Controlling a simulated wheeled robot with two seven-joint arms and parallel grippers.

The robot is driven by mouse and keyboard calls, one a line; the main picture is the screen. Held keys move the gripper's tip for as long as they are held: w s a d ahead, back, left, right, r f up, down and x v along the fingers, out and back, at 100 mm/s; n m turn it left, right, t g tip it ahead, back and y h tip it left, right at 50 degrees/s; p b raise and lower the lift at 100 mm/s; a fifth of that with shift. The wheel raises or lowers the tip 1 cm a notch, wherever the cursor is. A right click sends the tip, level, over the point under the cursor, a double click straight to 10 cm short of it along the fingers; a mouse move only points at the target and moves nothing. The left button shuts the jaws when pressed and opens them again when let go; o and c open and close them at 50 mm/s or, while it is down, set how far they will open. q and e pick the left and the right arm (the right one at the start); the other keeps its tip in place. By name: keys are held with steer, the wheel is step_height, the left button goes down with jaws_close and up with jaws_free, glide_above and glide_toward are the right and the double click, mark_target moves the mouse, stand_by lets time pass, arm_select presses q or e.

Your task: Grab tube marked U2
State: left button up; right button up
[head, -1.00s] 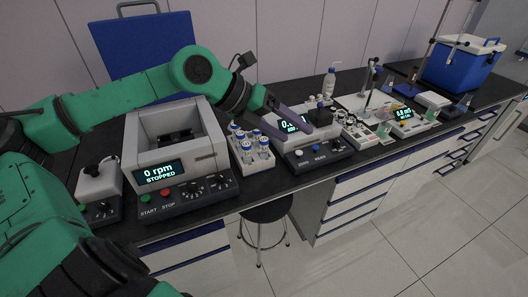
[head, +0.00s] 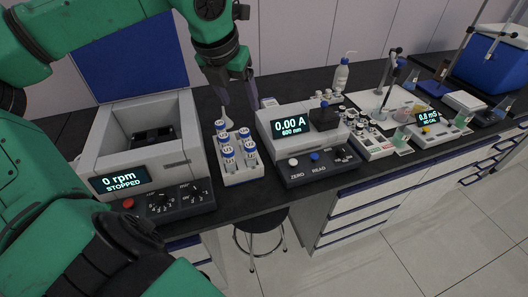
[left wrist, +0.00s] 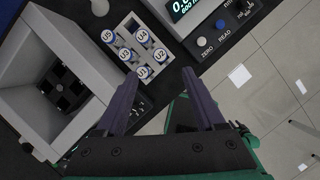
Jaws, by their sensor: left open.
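The tube marked U2 (left wrist: 161,55) has a blue-and-white cap and stands in a white rack (left wrist: 127,22) among several similar tubes. In the head view the rack (head: 243,178) stands between the centrifuge and the photometer; its labels are too small there for me to tell U2 surely. My left gripper (head: 239,100) is open and empty, fingers pointing down, above and behind the rack. In the left wrist view its spread fingers (left wrist: 160,78) appear just below the rack, with U2 near the line between them. My right gripper is not in view.
The centrifuge (head: 150,165), lid open and reading 0 rpm STOPPED, stands left of the rack. The photometer (head: 283,150), reading 0.00 A, stands close on the right. A wash bottle (head: 341,75) and more bench equipment are farther right. A stool (head: 258,222) is below the bench.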

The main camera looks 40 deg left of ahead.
arm_select(q)
steer(key=b, duration=0.5)
glide_toward(249, 145)
steer(key=v, duration=0.3)
steer(key=p+x, duration=0.3)
steer(key=x, duration=1)
steer(key=shift+w+f, duration=0.15)
steer(key=shift+f, duration=0.25)
steer(key=shift+w+f, duration=0.2)
steer(key=shift+f, duration=0.15)
jaws_close()
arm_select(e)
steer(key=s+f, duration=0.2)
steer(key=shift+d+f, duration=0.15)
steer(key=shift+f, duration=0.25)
